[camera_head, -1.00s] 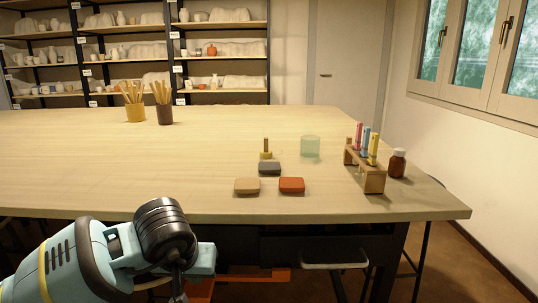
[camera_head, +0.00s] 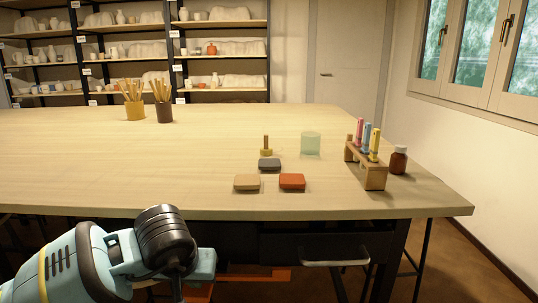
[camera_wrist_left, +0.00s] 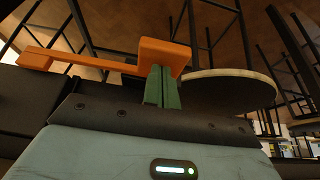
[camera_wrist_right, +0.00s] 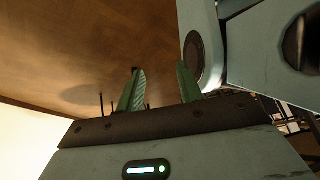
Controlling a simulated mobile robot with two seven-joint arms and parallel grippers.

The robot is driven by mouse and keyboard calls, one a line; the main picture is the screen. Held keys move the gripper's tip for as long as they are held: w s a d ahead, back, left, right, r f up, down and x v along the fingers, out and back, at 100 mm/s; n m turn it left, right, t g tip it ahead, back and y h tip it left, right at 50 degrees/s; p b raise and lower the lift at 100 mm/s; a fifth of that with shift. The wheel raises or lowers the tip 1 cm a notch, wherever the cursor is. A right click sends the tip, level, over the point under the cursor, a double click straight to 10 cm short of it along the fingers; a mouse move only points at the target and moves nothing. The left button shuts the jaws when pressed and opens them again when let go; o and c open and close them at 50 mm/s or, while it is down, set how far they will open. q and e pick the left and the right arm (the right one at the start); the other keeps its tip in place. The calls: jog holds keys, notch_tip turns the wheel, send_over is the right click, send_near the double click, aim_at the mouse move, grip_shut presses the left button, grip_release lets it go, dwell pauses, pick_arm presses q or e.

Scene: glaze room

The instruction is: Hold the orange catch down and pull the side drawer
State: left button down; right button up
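The orange catch (camera_wrist_left: 165,54) is a block with a long bar running left in the left wrist view. In the head view an orange bar (camera_head: 262,273) shows below the tabletop edge, partly behind my left arm. My left gripper (camera_wrist_left: 163,82) has its green fingers together, with their tips at the catch's block; I cannot tell whether they touch it. Its fingers are hidden in the head view. A dark panel (camera_head: 320,247) under the tabletop may be the side drawer. My right gripper (camera_wrist_right: 160,78) has its fingers apart with nothing between them, above the brown floor.
The table (camera_head: 90,170) holds three small blocks, a green glass (camera_head: 311,144), a tube rack (camera_head: 373,176) and a brown bottle (camera_head: 398,160). A stool seat (camera_wrist_left: 235,75) and dark legs stand beyond the catch. My own arm link fills the right wrist view's upper right.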

jog(key=shift+w+f, duration=0.1)
jog(key=shift+f, duration=0.15)
jog(key=shift+c, duration=0.3)
jog(key=m+t+y, duration=0.8)
jog(key=m+y, duration=0.1)
jog(key=y, duration=0.3)
send_near(335, 262)
jog(key=x, duration=1)
jog(key=shift+w+f, duration=0.25)
jog(key=shift+f, duration=0.05)
grip_shut()
